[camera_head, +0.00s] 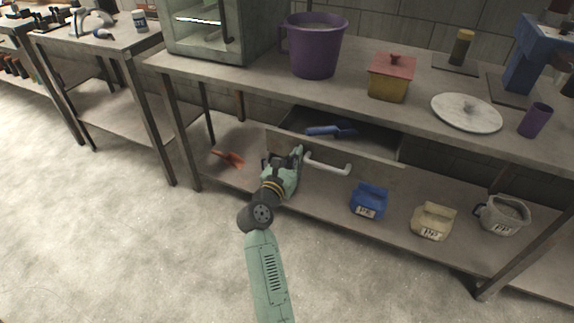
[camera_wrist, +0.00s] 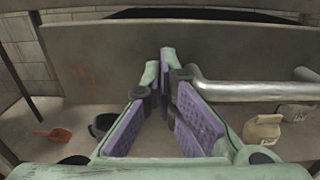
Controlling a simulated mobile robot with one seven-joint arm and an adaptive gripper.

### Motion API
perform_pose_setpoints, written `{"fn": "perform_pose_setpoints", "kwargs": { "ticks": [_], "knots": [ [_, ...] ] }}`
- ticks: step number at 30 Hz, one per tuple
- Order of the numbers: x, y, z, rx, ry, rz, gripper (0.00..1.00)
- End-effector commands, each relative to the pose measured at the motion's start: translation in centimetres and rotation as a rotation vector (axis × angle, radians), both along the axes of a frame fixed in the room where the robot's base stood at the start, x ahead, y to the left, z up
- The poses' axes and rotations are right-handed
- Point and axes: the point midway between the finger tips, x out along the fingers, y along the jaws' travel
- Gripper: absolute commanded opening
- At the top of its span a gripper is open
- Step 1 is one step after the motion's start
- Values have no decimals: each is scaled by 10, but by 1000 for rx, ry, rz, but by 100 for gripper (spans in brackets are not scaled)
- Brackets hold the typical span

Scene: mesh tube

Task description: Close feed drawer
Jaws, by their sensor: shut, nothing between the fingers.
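The feed drawer (camera_head: 378,152) is pulled out under the worktop, its grey inside showing, with a blue tool (camera_head: 330,131) lying in it. Its flat front panel fills the upper part of the wrist view (camera_wrist: 95,60). The pale bar handle (camera_head: 328,165) is on the front and shows at the right of the wrist view (camera_wrist: 250,90). My green gripper (camera_head: 299,153) is at the drawer front, at the left end of the handle. In the wrist view its purple-padded fingers (camera_wrist: 169,62) are shut and empty, beside the handle and pointing at the panel. Contact with the panel cannot be told.
Above, the worktop (camera_head: 352,80) carries a purple bucket (camera_head: 314,50), a red-lidded box (camera_head: 390,78) and a white disc (camera_head: 466,112). The floor in front is clear.

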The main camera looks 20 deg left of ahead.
Motion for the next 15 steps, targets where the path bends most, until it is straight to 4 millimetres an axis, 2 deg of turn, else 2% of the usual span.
{"fn": "perform_pose_setpoints", "kwargs": {
  "ticks": [1, 6, 15],
  "knots": [
    [16, -1, 3, 0, -1, -4, 0],
    [60, -2, 2, 0, 0, -2, 0],
    [121, -4, 0, 1, 0, -1, 0]
  ]
}}
